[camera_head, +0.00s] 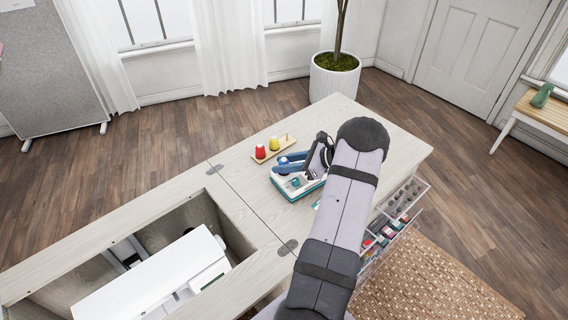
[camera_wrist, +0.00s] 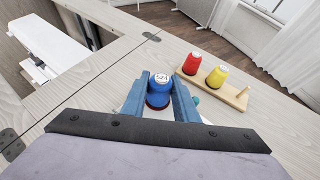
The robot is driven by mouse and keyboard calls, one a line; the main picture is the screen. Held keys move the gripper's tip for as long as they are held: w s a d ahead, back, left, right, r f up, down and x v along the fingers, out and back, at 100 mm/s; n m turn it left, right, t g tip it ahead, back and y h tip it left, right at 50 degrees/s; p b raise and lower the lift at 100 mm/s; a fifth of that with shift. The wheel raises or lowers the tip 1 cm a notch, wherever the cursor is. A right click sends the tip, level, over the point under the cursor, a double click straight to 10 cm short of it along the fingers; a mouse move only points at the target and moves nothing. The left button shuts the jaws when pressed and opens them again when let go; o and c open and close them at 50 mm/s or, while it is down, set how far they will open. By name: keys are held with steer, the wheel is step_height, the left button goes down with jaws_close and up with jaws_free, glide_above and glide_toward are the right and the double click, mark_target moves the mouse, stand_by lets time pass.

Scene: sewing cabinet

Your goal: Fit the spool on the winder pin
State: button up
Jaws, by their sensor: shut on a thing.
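A blue spool (camera_wrist: 158,88) with a white numbered top sits between the fingers of my gripper (camera_wrist: 158,92) in the wrist view. The fingers are shut on its sides. In the head view my gripper (camera_head: 290,163) is above the white and teal winder (camera_head: 312,188) on the cabinet top. The winder is mostly hidden under the fingers in the wrist view. The winder pin is hidden, and I cannot tell whether the spool is around it or above it.
A wooden rack (camera_head: 274,150) behind the winder holds a red spool (camera_head: 260,151) and a yellow spool (camera_head: 275,143), with a bare peg at its right end. A white sewing machine (camera_head: 160,280) sits in the cabinet opening. An open drawer (camera_head: 400,205) with small items is at the right.

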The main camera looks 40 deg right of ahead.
steer(key=o, duration=1.1)
steer(key=shift+s+d, duration=0.1)
steer(key=shift+b+v, duration=0.8)
steer(key=shift+v, duration=2.75)
